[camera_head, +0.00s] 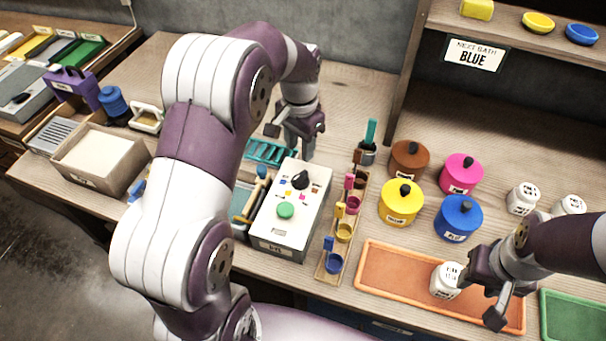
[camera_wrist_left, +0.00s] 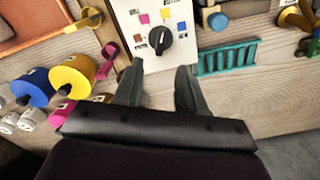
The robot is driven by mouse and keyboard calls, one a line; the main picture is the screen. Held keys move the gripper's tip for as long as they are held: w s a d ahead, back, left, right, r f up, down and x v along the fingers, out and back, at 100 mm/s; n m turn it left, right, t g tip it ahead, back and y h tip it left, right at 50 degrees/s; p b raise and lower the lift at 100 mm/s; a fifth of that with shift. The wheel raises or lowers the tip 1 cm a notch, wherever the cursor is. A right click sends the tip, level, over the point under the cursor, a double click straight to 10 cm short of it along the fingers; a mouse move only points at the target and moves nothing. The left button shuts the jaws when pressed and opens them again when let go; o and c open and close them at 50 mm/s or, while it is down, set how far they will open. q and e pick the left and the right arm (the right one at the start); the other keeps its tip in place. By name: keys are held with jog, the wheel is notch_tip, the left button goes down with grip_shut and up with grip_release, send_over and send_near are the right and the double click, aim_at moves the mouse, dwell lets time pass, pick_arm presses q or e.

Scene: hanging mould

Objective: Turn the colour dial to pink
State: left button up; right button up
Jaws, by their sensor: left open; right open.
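The colour dial is a black knob (camera_head: 300,180) on top of a white box (camera_head: 265,228), with small coloured squares around it. In the left wrist view the knob (camera_wrist_left: 160,39) lies just beyond my fingertips, roughly centred between them. I cannot tell for certain which colour its pointer marks. My left gripper (camera_head: 298,150) is open and empty, at the back end of the box behind the knob. Its two fingers also show apart in the left wrist view (camera_wrist_left: 158,80). My right gripper (camera_head: 482,300) is open, beside a white jar (camera_head: 446,281) at the right.
A green button (camera_head: 285,210) is in front of the dial. A wooden rack of small coloured cups (camera_head: 334,262) stands right of the box, and a teal rack (camera_head: 268,152) behind left. Coloured pots (camera_head: 401,204) and an orange tray (camera_head: 385,268) are further right.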

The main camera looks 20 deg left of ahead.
aim_at(300, 175)
pick_arm(q)
notch_tip(300, 175, down, 10)
jog(key=shift+r+p, duration=0.1)
jog(key=shift+p, duration=0.45)
grip_shut()
